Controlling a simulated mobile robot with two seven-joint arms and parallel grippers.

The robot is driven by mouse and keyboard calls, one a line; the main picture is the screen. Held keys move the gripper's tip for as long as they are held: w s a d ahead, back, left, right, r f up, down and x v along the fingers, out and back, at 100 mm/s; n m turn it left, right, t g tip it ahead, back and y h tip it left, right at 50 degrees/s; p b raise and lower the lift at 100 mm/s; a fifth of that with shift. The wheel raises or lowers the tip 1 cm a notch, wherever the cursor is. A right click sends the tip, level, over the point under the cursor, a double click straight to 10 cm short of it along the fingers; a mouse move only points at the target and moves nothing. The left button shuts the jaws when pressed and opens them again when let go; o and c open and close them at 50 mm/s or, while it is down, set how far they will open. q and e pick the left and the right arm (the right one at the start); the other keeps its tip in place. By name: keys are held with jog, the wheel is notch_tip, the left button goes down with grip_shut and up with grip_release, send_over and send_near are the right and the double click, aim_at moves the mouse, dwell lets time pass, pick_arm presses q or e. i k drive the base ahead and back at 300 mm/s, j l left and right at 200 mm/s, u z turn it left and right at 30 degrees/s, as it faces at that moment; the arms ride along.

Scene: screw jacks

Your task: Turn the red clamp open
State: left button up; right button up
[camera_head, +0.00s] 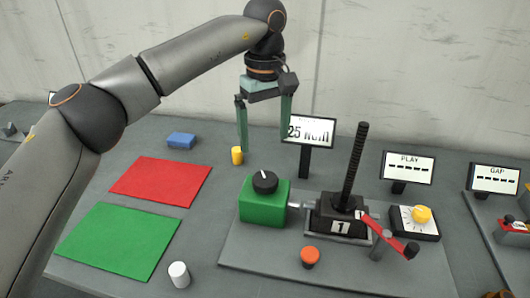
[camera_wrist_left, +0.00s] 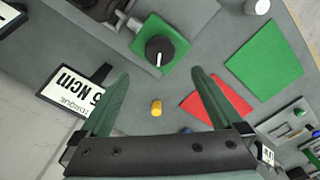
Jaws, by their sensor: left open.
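The red clamp (camera_head: 384,233) is a red lever with a black knob at its end, on the right of the screw jack block (camera_head: 322,228) marked 1. It slants down to the right in the head view. My left gripper (camera_head: 264,142) is open and empty, pointing down behind the green box (camera_head: 262,205) with the black dial, to the left of and apart from the clamp. In the left wrist view its two green fingers (camera_wrist_left: 159,76) are spread, with the dial (camera_wrist_left: 159,50) beyond them. The clamp cannot be made out there. My right gripper is not in view.
A tall black threaded screw (camera_head: 355,165) rises from the jack. A torque display (camera_head: 308,131) stands close to my left gripper. A yellow cylinder (camera_head: 237,155), orange button (camera_head: 310,256), yellow knob (camera_head: 422,214) and white cylinder (camera_head: 179,274) stand around. Red (camera_head: 160,181) and green mats (camera_head: 114,241) lie left.

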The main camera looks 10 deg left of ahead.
aim_at(412, 248)
jog(key=k, duration=1)
